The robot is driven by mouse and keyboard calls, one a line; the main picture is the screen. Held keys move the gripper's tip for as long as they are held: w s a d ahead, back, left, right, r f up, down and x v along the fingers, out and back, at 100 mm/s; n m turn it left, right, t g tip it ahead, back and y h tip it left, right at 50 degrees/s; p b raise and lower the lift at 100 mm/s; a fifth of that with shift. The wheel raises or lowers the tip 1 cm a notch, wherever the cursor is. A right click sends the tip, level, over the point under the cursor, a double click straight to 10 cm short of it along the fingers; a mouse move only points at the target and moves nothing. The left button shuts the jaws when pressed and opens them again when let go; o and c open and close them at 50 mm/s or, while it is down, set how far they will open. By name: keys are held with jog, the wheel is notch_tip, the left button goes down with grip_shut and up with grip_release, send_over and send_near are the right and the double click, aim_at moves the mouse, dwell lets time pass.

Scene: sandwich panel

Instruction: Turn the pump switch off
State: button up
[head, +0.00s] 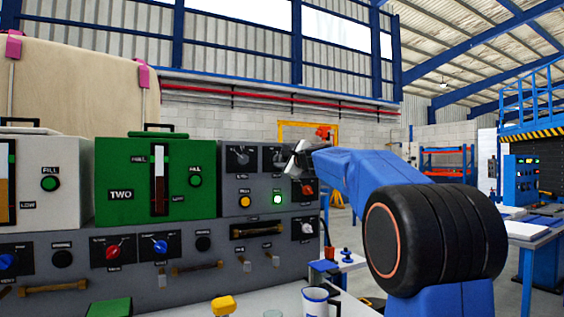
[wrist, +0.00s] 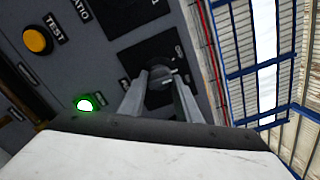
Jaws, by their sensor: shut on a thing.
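My gripper (wrist: 160,95) has its two grey fingers closed on either side of a dark rotary switch knob (wrist: 161,74) in the wrist view. The knob sits on a black square plate on the grey panel, and its printed marks are too small to read. In the head view my gripper (head: 296,160) is at the upper right of the panel, at the right plate (head: 270,154) of the top pair. My fingers partly hide the knob there. A lit green lamp (head: 277,198) is below that plate; it also shows in the wrist view (wrist: 86,103).
A similar knob plate (head: 240,157) is to the left, above a yellow TEST button (head: 245,202). A red knob (head: 308,191) is below right. A green tank unit (head: 125,190) stands left. Cups and a yellow-topped item (head: 223,305) are on the bench below.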

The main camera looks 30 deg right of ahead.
jog(key=n, duration=0.6)
dwell(0.6)
jog(key=o, duration=1.1)
jog(key=shift+c, duration=0.2)
jog(key=s, duration=1.7)
jog(key=shift+s, duration=0.2)
